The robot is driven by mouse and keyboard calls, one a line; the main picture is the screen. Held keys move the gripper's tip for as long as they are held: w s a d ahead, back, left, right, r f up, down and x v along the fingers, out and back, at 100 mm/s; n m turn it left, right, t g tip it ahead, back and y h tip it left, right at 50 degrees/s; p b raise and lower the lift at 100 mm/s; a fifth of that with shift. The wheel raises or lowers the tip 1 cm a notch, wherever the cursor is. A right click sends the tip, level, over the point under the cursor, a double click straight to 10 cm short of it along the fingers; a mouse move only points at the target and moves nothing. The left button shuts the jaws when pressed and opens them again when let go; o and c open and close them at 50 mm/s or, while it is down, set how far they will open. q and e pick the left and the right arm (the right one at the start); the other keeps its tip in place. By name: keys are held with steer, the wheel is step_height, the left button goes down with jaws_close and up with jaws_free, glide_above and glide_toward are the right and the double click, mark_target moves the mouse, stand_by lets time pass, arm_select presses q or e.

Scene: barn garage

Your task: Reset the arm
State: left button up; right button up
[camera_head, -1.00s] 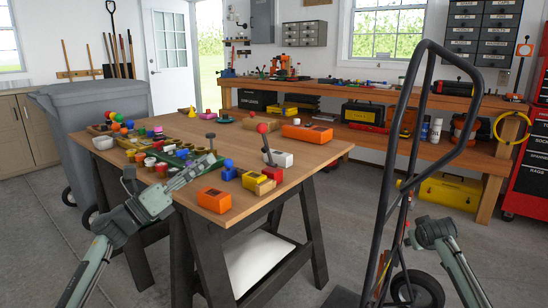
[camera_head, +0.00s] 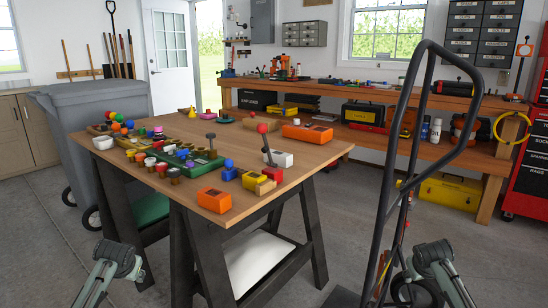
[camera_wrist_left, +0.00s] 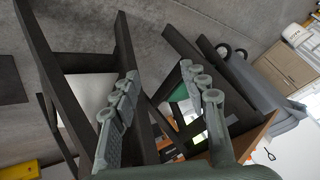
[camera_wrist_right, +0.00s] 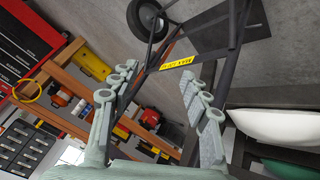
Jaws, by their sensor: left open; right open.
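My left arm (camera_head: 112,265) is low at the bottom left of the head view, clear of the worktable's left side. Its gripper (camera_wrist_left: 158,76) shows in the left wrist view with two grey-green fingers spread apart and nothing between them. My right arm (camera_head: 432,265) is low at the bottom right, just right of the hand truck. Its gripper (camera_wrist_right: 160,78) shows in the right wrist view with fingers apart and empty. The fingers are hard to make out in the head view.
A wooden worktable (camera_head: 260,205) with small coloured objects stands at centre left. A dark hand truck (camera_head: 386,200) stands close to my right arm. A grey bin (camera_head: 75,125) is left of the table. A workbench (camera_head: 375,90) runs along the back. Bare floor lies at left.

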arm_select(q)
steer(key=s+d+f+m+g+h, duration=0.1)
steer(key=s+d+f, duration=0.3)
steer(key=s+f, duration=0.45)
steer(key=s+d+f+g+h, duration=0.1)
steer(key=s+d+f, duration=0.4)
steer(key=s, duration=0.6)
arm_select(e)
steer(key=s+a+f+n+g+y, duration=0.1)
steer(key=s+a+f, duration=0.3)
steer(key=s+f, duration=0.45)
steer(key=s+a+f+g+y, duration=0.1)
steer(key=s+a+f, duration=0.4)
steer(key=s, duration=0.6)
arm_select(q)
steer(key=s+d+f+g, duration=0.1)
steer(key=s+d+f, duration=0.1)
steer(key=s, duration=0.6)
steer(key=s+d+f, duration=0.2)
steer(key=s, duration=0.7)
steer(key=shift+s+g+h, duration=0.3)
steer(key=shift+g+h, duration=0.1)
arm_select(e)
steer(key=s+a+f+g, duration=0.1)
steer(key=s+a+f, duration=0.1)
steer(key=s, duration=0.6)
steer(key=s+a+f, duration=0.2)
steer(key=s, duration=0.7)
steer(key=shift+s+g+y, duration=0.3)
steer(key=shift+g+y, duration=0.1)
